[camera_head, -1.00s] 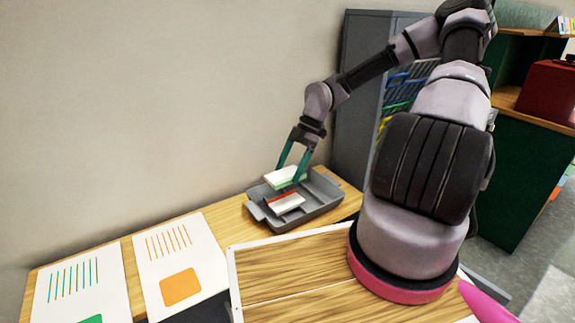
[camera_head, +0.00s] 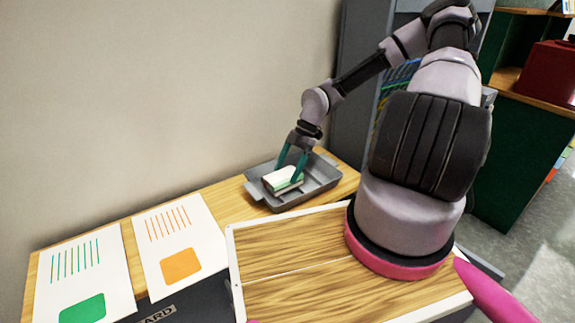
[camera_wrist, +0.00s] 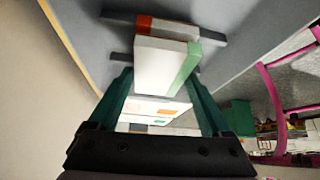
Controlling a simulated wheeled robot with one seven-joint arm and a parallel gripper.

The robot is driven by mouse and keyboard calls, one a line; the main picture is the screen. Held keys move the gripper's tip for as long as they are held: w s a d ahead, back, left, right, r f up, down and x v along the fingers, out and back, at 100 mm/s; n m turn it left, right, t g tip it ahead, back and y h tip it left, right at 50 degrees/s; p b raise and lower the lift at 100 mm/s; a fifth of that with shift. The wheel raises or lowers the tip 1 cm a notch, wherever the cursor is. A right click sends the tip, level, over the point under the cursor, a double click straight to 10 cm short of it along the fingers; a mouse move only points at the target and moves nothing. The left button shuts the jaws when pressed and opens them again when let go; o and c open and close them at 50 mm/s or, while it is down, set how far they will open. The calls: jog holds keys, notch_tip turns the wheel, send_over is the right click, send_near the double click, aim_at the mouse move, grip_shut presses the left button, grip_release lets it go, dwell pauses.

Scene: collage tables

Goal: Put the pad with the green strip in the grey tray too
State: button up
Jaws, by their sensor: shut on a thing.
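The white pad with the green strip (camera_head: 280,177) is between the fingers of my gripper (camera_head: 290,170), which is shut on it, inside the walls of the grey tray (camera_head: 324,185). In the wrist view the pad (camera_wrist: 160,62) shows its green strip along the right side, between the teal fingers of my gripper (camera_wrist: 160,82). A second white pad with a red-orange strip (camera_wrist: 174,27) lies in the tray, partly behind the held pad. Whether the held pad touches that pad or the tray floor is unclear.
Two white sheets, one with green marks (camera_head: 84,265) and one with orange marks (camera_head: 178,235), lie left on the wooden table (camera_head: 232,205). A white-edged wooden board (camera_head: 290,265) is in front. The wall is close behind the tray; a grey cabinet (camera_head: 352,95) stands to its right.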

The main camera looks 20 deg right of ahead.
jog(key=shift+f, duration=0.1)
jog(key=o, duration=1.2)
jog(key=v, duration=1)
jog(key=shift+d+r, duration=0.2)
jog(key=shift+r, duration=0.15)
